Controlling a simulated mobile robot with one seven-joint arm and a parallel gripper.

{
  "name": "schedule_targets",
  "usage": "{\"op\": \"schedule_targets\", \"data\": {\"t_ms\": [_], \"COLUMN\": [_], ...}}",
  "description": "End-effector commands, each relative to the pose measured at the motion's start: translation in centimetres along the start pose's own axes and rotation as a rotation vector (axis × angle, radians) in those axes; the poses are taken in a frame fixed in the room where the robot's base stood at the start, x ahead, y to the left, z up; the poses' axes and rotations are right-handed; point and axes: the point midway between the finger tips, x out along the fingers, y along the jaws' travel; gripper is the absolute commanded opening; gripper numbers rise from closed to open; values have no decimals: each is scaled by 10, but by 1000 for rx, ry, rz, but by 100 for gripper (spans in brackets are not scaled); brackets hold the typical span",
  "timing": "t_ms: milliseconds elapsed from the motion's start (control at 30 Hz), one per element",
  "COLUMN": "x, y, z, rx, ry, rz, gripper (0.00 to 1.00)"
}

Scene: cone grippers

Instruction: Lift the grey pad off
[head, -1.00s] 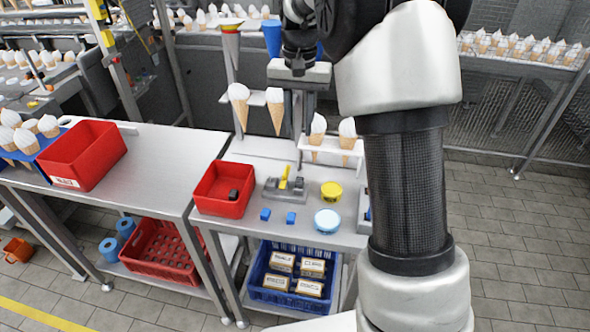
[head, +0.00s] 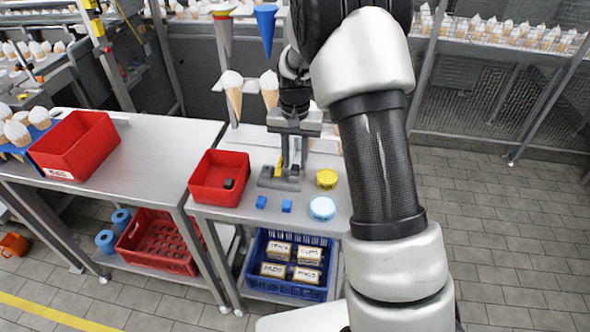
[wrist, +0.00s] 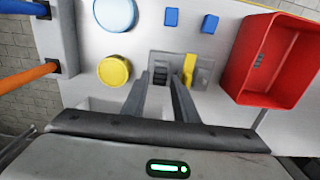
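A grey metal fixture (head: 268,181) with an upright yellow lever (head: 279,165) stands on the steel table; both also show in the wrist view. A dark grey ridged pad (wrist: 160,77) sits on the fixture beside the yellow lever (wrist: 189,66). My gripper (wrist: 160,82) is open, its two fingers pointing down toward the fixture, with the pad showing between their tips. In the head view my gripper (head: 293,160) is over the right part of the fixture and largely hides the pad. I cannot tell whether the fingers touch the pad.
A red bin (head: 207,198) with a dark block (head: 229,184) stands left of the fixture. Two small blue blocks (head: 261,202), a light blue round tub (head: 322,208) and a yellow round tub (head: 327,178) lie nearby. Cones (head: 269,90) hang in a rack behind.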

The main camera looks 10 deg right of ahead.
Motion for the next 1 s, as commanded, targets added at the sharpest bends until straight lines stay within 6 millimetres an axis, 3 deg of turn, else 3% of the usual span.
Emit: {"op": "schedule_targets", "data": {"t_ms": [133,367,533,833,1000], "x": [13,14,14,11,-12], "y": [0,0,0,0,-1], "z": [0,0,0,-1,-1], "rx": [0,0,0,0,0], "ry": [0,1,1,3,6], "rz": [0,-1,-1,-1,-2], "gripper": [27,27,0,0,0]}}
